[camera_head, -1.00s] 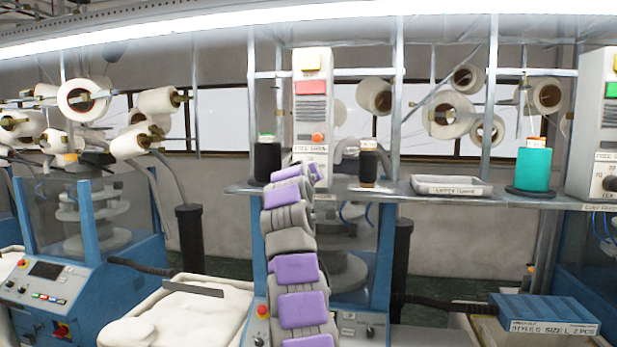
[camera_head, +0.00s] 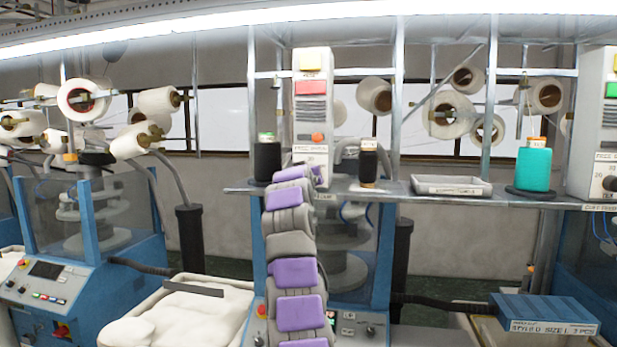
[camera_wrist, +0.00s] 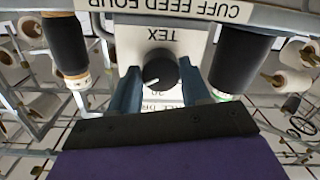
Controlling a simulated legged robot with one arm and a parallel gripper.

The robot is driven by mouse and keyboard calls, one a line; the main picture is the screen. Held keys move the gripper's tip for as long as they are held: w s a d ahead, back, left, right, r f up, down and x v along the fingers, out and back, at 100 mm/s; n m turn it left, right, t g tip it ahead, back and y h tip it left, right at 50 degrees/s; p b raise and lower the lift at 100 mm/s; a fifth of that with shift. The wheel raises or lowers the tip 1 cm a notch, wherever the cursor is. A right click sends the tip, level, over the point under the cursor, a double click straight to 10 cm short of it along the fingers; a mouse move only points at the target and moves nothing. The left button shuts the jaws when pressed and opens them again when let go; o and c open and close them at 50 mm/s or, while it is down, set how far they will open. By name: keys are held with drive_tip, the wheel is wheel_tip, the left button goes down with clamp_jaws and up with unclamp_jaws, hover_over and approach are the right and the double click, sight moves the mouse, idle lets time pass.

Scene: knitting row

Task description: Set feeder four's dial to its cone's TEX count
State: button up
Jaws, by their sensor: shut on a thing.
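The feeder's dial (camera_wrist: 158,70) is a black round knob with a white pointer line on a pale panel marked TEX. The wrist view is upside down; the pointer slants toward the picture's lower left, near a partly covered 20. My gripper (camera_wrist: 158,80) has a blue finger on each side of the knob and is shut on it. The plate below it reads CUFF FEED FOUR (camera_wrist: 185,10). In the head view, my arm hides the dial on the tall pale feeder unit (camera_head: 312,100). Dark cones stand left (camera_head: 267,160) and right (camera_head: 368,165) of it; their label figures are unreadable.
The grey shelf (camera_head: 400,192) carries a shallow tray (camera_head: 452,186) and a teal cone (camera_head: 534,168). Another feeder unit (camera_head: 597,130) stands at far right. A blue box (camera_head: 545,312) and a white bin (camera_head: 190,310) are lower down. The cones flank my gripper closely.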

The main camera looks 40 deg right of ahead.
drive_tip(key=shift+w+f, duration=0.1)
drive_tip(key=shift+f, duration=0.1)
drive_tip(key=o, duration=0.9)
drive_tip(key=shift+w, duration=0.2)
drive_tip(key=shift+o, duration=0.8)
drive_tip(key=shift+s+d, duration=0.1)
drive_tip(key=shift+d, duration=0.05)
drive_tip(key=shift+s+r, duration=0.1)
drive_tip(key=b+v, duration=0.7)
drive_tip(key=v, duration=1)
drive_tip(key=shift+a+b, duration=0.2)
drive_tip(key=shift+b, duration=0.2)
drive_tip(key=shift+d, duration=0.1)
